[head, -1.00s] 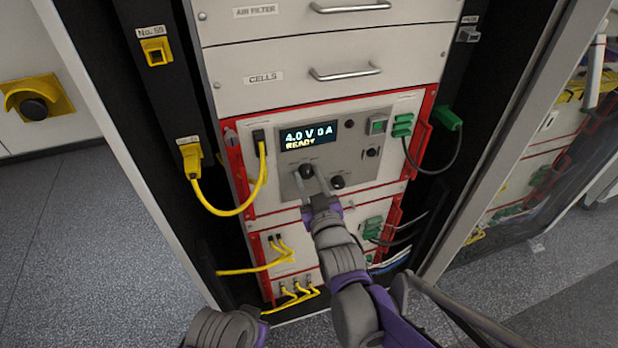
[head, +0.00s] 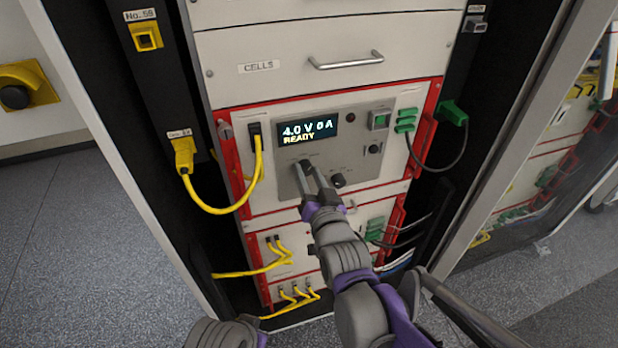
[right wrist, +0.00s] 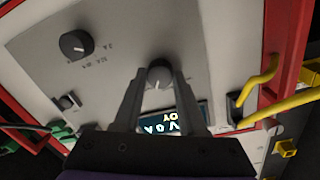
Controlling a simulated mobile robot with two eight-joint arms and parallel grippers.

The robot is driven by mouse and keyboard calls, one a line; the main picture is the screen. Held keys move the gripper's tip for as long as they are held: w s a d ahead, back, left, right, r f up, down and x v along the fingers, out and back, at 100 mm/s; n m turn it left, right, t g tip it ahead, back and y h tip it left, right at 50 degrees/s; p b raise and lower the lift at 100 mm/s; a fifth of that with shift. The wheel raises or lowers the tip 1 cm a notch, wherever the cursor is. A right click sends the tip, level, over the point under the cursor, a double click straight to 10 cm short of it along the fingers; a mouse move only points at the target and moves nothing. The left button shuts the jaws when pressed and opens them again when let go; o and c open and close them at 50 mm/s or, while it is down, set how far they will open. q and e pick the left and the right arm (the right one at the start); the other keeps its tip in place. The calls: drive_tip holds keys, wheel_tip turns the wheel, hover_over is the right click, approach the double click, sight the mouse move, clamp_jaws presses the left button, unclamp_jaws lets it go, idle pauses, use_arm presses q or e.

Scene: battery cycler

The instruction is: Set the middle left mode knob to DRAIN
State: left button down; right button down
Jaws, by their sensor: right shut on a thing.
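The middle left mode knob (head: 300,166) is a dark round knob below the lit display on the cycler's grey front panel. In the right wrist view the knob (right wrist: 158,73) sits between my fingertips, with a white pointer mark toward the display. My right gripper (head: 306,168) is shut on this knob, with one finger on each side; it also shows in the right wrist view (right wrist: 159,80). The fingers partly hide the knob in the head view. The printing around it is too small to read. My left gripper is out of view.
A second dark knob (head: 338,180) is close to the right. The display (head: 308,129) reads 4.0 V 0 A READY. A yellow cable (head: 258,172) hangs left of the panel, and green connectors (head: 406,120) are on the right.

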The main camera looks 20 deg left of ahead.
drive_tip(key=shift+f+m+b, duration=0.1)
drive_tip(key=shift+m+b, duration=0.2)
drive_tip(key=shift+m, duration=0.2)
drive_tip(key=shift+c, duration=2.3)
unclamp_jaws()
drive_tip(key=p+v, duration=0.1)
drive_tip(key=v, duration=1)
